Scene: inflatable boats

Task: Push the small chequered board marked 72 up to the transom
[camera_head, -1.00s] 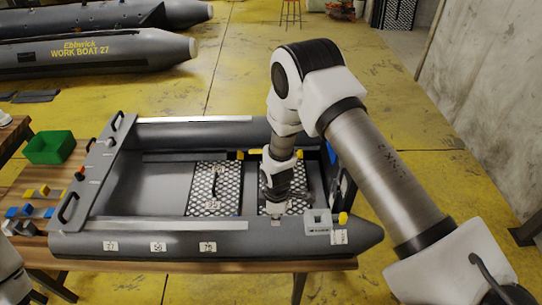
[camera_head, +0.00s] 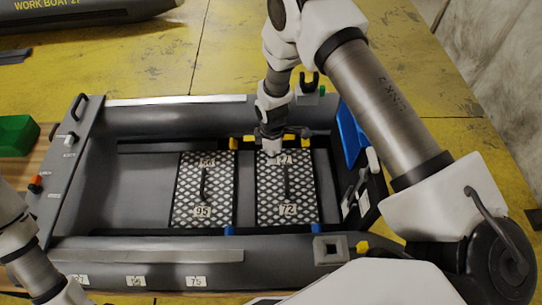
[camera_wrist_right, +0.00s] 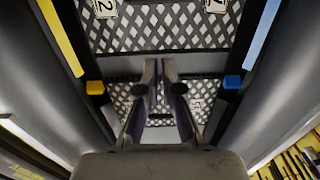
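The board marked 72 (camera_head: 272,190), black with a pale chequer pattern, lies flat in the grey boat. A dark strip shows between its right edge and the transom (camera_head: 375,185) at the boat's right end. In the right wrist view, this board (camera_wrist_right: 160,30) fills the top, with two number tags partly cut off. My right gripper (camera_wrist_right: 160,68) has its fingers together with nothing between them. In that view its tips overlap the grey gap between two boards. In the head view, the gripper (camera_head: 272,140) shows by the board's far edge; contact cannot be told. My left gripper is out of view.
A second chequered board marked 95 (camera_head: 190,190) lies left of board 72, with a gap between. Yellow blocks (camera_head: 233,143) sit along the far side and blue blocks (camera_head: 229,230) along the near side. A green bin (camera_head: 15,135) stands left of the boat.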

